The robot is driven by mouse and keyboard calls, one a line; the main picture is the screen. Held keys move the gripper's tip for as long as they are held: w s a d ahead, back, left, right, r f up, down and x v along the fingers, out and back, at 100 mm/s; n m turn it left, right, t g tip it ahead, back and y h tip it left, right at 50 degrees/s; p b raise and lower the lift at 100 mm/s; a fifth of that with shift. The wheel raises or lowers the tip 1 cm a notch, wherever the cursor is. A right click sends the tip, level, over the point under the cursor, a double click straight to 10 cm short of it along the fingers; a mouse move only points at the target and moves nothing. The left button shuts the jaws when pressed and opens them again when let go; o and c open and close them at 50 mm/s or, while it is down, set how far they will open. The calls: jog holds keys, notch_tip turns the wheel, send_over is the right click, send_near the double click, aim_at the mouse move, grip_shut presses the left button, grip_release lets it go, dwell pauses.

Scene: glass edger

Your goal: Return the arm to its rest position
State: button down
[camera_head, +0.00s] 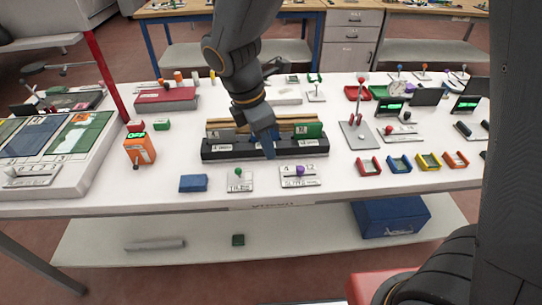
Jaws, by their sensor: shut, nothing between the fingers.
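My gripper (268,146) hangs from the dark arm over the middle of the white table (340,187). I cannot tell whether the fingertips touch the rack. The arm comes down from the top of the view and hides part of the rack and the yellowish bars behind it. A green plate (308,131) stands at the right of the rack.
Near the front edge are a blue block (193,183) and small lever panels (240,181). An orange device (140,149) stands left. A lever stand (358,136) and coloured trays (399,163) are right. A blue box (391,217) sits on the lower shelf.

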jog(key=s+d+f+m+y, duration=0.1)
jog(key=s+d+m, duration=0.1)
jog(key=d+m, duration=0.6)
jog(key=s+d+m+y+b, duration=0.1)
jog(key=s+d+m, duration=0.2)
jog(key=d+m, duration=0.6)
jog(key=shift+d+f+m+y, duration=0.3)
jog(key=shift+f+m, duration=0.1)
jog(key=shift+m, duration=2.1)
jog(key=shift+s, duration=0.1)
